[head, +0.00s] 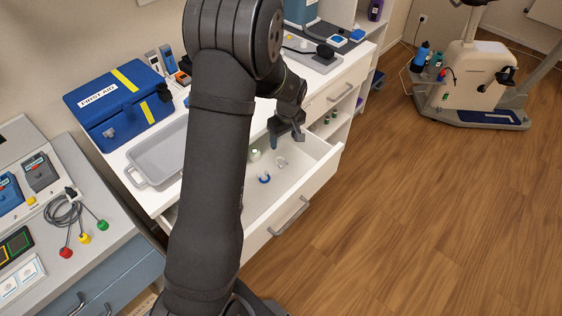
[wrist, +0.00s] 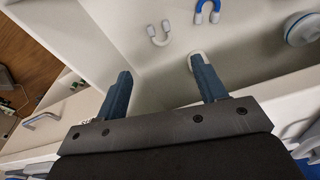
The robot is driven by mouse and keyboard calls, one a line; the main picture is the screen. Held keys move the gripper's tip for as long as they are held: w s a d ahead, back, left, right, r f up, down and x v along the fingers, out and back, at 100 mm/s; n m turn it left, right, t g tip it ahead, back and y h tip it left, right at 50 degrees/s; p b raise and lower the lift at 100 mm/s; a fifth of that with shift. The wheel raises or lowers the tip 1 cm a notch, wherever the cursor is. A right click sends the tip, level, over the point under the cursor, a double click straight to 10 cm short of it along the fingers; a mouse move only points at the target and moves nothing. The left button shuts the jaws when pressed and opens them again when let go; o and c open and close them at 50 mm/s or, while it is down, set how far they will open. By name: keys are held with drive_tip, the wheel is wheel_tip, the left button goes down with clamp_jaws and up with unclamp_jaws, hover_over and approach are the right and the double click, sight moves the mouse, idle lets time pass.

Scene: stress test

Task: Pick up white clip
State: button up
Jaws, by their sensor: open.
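A white U-shaped clip (wrist: 158,36) lies on the drawer floor, just beyond the gap between my fingers in the wrist view. A small white clip (head: 281,162) shows below my gripper in the head view. My gripper (head: 286,138) is above the open drawer. In the wrist view its two blue-grey fingers (wrist: 161,66) are wide apart with nothing between them. Another curved white piece (wrist: 191,57) is partly hidden behind the right finger. A blue-and-white U-shaped clip (wrist: 207,11) lies farther off and also shows in the head view (head: 264,179).
The open drawer's front (head: 290,207) and side walls surround the clips. A round white container (wrist: 303,28) lies at the right in the wrist view. A grey tray (head: 158,158) and a blue first aid box (head: 118,103) are on the counter above.

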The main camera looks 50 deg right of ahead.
sight(281, 160)
drive_tip(key=f, duration=0.4)
drive_tip(key=w+f, duration=0.1)
drive_tip(key=f, duration=0.7)
drive_tip(key=shift+w, duration=0.2)
drive_tip(key=c, duration=1.1)
